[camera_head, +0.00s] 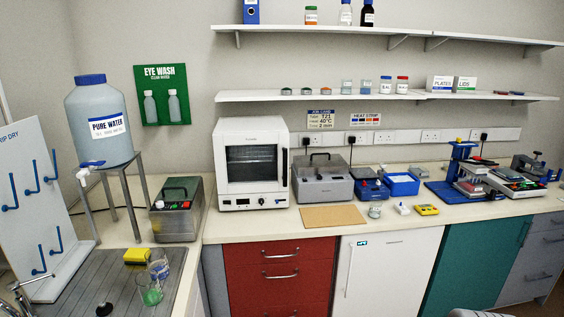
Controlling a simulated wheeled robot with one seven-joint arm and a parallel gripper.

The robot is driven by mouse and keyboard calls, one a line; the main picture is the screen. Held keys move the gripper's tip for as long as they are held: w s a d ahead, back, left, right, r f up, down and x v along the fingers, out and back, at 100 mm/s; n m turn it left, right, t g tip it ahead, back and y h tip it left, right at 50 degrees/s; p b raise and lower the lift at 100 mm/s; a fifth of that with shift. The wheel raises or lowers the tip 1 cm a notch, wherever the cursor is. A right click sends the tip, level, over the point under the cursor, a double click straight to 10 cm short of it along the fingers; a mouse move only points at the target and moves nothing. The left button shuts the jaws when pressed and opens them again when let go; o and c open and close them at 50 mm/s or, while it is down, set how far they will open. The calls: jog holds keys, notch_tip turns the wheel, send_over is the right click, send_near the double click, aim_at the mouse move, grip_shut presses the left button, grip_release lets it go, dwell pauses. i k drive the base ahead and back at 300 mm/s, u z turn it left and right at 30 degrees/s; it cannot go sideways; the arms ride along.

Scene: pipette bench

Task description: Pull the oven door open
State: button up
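The oven (231,132) is a white box standing on the bench, left of the picture's middle. Its door has a dark window (252,163), with racks faintly visible behind it. A dark upright handle (284,163) runs along the door's right edge. The door looks shut against the oven's front. A control strip with a knob (262,201) and a small display sits below the door.
A grey water bath (322,187) stands close to the oven's right side, and another lidded metal bath (176,222) is at its left. A tan board (333,217) lies at the front right of the oven. A shelf (300,97) runs above. Red drawers (280,252) are below.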

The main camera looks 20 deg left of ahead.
aim_at(220, 140)
jog(key=u, duration=0.5)
jog(key=i, duration=0.85)
jog(key=u, duration=1)
jog(key=i, duration=0.4)
jog(key=u, duration=0.35)
